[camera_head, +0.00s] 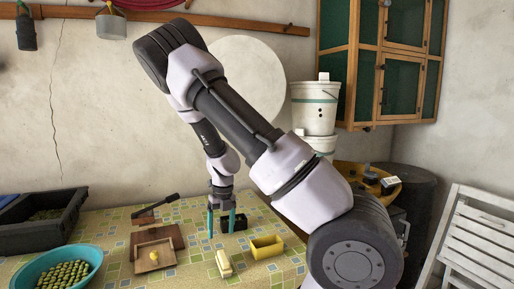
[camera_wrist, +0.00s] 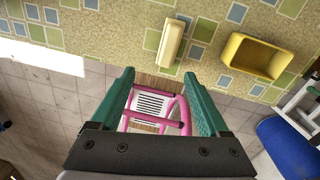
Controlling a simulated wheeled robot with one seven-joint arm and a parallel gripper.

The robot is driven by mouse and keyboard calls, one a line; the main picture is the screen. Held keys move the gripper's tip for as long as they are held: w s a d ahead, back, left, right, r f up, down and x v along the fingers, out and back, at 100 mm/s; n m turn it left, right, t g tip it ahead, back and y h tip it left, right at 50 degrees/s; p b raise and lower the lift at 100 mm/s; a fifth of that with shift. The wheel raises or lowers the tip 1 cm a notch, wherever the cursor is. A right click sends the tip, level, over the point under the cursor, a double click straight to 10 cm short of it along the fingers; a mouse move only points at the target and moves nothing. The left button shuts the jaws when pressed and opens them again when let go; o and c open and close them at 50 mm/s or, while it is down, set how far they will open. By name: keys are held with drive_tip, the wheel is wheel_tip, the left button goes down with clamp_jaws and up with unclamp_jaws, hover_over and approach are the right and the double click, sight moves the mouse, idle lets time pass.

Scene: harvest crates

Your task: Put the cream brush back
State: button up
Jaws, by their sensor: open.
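The cream brush (camera_head: 224,263) lies on the tiled-pattern tabletop near its front edge. It also shows in the wrist view (camera_wrist: 171,42), at the top centre, beyond my fingertips. My gripper (camera_head: 221,228) points down with its two teal fingers apart and nothing between them. It is above the table, behind the brush in the head view. In the wrist view my gripper (camera_wrist: 158,75) has open space between the fingers, with the floor and a pink-framed chair or stool seen below. A yellow open container (camera_head: 267,246) stands right of the brush; it also shows in the wrist view (camera_wrist: 232,47).
A blue bowl (camera_head: 91,255) of green fruit and a black crate (camera_head: 30,238) are farther left. A small black box (camera_head: 240,222) stands beside my fingers.

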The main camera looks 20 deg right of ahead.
drive_tip(key=s+d+r+n+t+y, duration=0.15)
drive_tip(key=s+r+n, duration=0.25)
drive_tip(key=r+n, duration=0.6)
drive_tip(key=s+r+n+t+y, duration=0.1)
drive_tip(key=s+r+n+y, duration=0.4)
drive_tip(key=r, duration=0.9)
drive_tip(key=s+d+r+n+t+h, duration=0.2)
drive_tip(key=s+r+n, duration=0.4)
drive_tip(key=n, duration=0.1)
drive_tip(key=s+d+r+n+t+h, duration=0.2)
drive_tip(key=s+r+n, duration=0.3)
drive_tip(key=n, duration=0.3)
drive_tip(key=shift+s+d+r+t+h, duration=0.45)
drive_tip(key=shift+s+h, duration=0.15)
drive_tip(key=shift+h, duration=0.15)
